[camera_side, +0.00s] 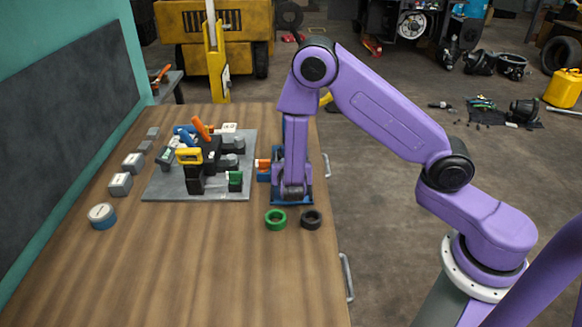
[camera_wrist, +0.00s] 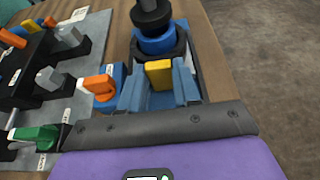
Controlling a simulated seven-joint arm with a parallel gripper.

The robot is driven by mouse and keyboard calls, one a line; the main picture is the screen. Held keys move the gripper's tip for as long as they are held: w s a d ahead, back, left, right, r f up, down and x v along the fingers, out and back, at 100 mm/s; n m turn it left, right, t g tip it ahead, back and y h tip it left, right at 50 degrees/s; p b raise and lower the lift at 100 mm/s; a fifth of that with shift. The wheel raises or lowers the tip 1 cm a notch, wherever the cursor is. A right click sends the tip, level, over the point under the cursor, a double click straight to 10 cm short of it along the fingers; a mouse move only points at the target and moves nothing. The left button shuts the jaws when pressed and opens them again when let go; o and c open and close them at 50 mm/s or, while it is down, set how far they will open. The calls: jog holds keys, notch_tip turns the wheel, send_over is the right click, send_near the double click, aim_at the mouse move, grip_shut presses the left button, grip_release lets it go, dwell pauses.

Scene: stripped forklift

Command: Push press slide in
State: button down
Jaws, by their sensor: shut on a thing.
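The press fixture (camera_wrist: 199,78) is a blue tray-like base beside the grey plate; in the side view its blue edge (camera_side: 304,201) shows under my arm. On it, in the wrist view, a black ring, a blue disc (camera_wrist: 158,42) and black round parts (camera_wrist: 150,14) are stacked. A yellow block (camera_wrist: 159,72), apparently the slide's grip, stands in front of the stack. My gripper (camera_wrist: 158,90) has its blue fingers on either side of the yellow block, shut on it. In the side view my wrist hides most of the fixture and the fingers.
The grey plate (camera_side: 160,190) to the left carries several fixtures. An orange-topped part (camera_wrist: 98,85) sits close to the left finger. A green ring (camera_side: 276,219) and a black ring (camera_side: 311,219) lie in front. The front of the wooden table (camera_side: 200,270) is clear.

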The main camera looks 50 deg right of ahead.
jog(key=c, duration=0.8)
grip_release()
jog(key=v, duration=1.7)
jog(key=shift+s+a+r, duration=0.1)
jog(key=shift+s+r, duration=0.05)
jog(key=s+d+r+m+g+y, duration=0.2)
jog(key=s+d+r+m+g, duration=0.1)
jog(key=s+d+m+g, duration=0.4)
jog(key=s+r+m+g+y, duration=0.1)
jog(key=s+m+y, duration=0.2)
jog(key=s, duration=0.4)
jog(key=s+r+m+g+y, duration=0.1)
jog(key=s+r+m+y, duration=0.1)
jog(key=s+m+y, duration=0.2)
jog(key=s+a+y, duration=0.1)
jog(key=s, duration=0.2)
jog(key=shift+s+r, duration=0.35)
jog(key=shift+s, duration=0.05)
